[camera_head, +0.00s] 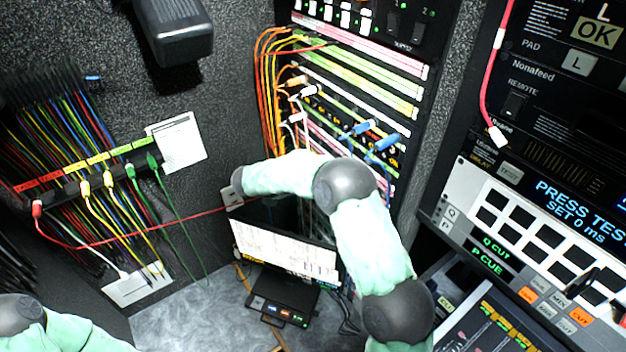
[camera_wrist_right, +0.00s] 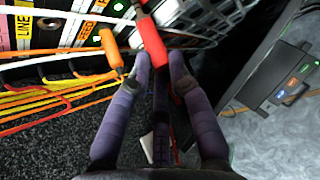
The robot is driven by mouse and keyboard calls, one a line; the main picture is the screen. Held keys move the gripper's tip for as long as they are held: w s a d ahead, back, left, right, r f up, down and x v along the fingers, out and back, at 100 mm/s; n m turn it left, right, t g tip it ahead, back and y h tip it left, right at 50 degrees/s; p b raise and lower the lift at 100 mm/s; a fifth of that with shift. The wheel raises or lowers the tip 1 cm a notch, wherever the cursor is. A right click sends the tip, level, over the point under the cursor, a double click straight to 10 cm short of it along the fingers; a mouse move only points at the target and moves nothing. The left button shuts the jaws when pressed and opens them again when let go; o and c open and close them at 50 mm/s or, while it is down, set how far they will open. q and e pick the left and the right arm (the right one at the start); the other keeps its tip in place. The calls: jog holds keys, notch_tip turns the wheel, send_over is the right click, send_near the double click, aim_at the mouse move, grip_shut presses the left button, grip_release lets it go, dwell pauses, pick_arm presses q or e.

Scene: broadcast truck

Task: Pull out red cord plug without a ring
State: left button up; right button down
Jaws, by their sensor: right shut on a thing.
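In the right wrist view, a red plug (camera_wrist_right: 153,42) runs between the two purple fingers of my right gripper (camera_wrist_right: 160,65), which is shut on it. I cannot tell whether this plug has a ring or whether its tip is in a socket. In the head view, my right arm reaches toward the middle, and its gripper is hidden behind the arm. A red plug (camera_head: 37,208) sits at the left end of the left patch panel. A thin red cord (camera_head: 165,226) crosses from the left toward my right arm. My left gripper is out of view.
Green and yellow plugs share the labelled panel strip (camera_head: 97,160). A monitor (camera_head: 283,250) stands below my right arm. A rack (camera_head: 365,85) with orange and blue cords stands behind it. A red cord with a white plug (camera_head: 497,137) hangs in front of the right console.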

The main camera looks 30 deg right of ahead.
jog(key=shift+s+a, duration=0.15)
jog(key=shift+a, duration=1.25)
jog(key=shift+a, duration=0.1)
jog(key=shift+s+a+b, duration=0.15)
jog(key=shift+a, duration=0.55)
jog(key=shift+s+a+b, duration=0.15)
jog(key=shift+a, duration=0.5)
jog(key=shift+a, duration=0.1)
